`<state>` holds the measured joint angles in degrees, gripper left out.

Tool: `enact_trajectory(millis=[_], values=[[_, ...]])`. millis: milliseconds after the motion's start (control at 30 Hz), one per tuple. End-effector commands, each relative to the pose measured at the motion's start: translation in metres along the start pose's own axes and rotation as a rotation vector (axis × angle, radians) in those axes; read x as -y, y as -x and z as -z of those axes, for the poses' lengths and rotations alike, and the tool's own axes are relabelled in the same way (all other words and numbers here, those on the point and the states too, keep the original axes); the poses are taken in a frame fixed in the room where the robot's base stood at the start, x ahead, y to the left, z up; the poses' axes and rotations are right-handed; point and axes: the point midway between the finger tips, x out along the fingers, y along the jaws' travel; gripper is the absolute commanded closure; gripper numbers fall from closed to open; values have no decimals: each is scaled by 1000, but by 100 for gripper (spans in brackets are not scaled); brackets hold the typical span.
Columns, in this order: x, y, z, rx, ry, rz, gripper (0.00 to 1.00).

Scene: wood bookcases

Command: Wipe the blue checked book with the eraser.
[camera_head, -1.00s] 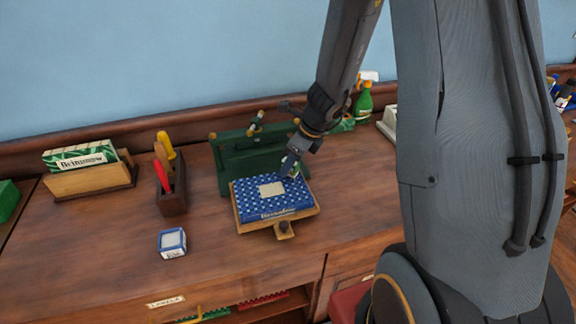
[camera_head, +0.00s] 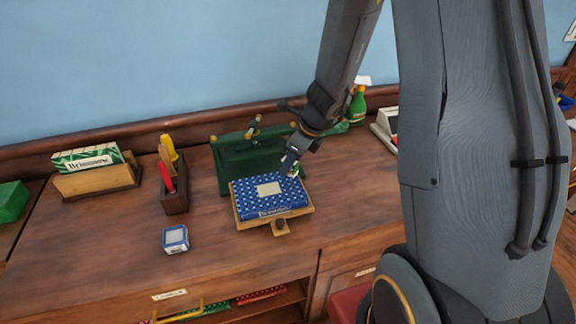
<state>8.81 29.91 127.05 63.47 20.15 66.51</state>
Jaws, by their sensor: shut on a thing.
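The blue checked book (camera_head: 246,205) lies flat on a small wooden stand (camera_head: 300,212), with a pale label on its cover. My gripper (camera_head: 289,166) points down at the book's far right corner. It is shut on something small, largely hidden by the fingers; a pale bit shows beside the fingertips. I cannot tell for sure that this is the eraser, or whether it touches the cover. A small blue and white block (camera_head: 175,239) stands on the bench to the left of the book.
A green case (camera_head: 232,160) stands just behind the book. A wooden holder (camera_head: 174,198) with red and yellow handled tools and a wooden box (camera_head: 97,180) with a green pack stand to the left. A green spray bottle (camera_head: 357,106) is behind my arm.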

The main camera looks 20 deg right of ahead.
Motion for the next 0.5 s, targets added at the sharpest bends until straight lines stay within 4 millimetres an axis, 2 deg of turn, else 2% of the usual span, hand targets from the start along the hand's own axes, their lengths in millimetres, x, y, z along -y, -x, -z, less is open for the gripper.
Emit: enact_trajectory(millis=[33, 500], values=[[-1, 7, -2, 0, 1, 0, 98], [-2, 37, -17, 0, 6, -2, 98]])
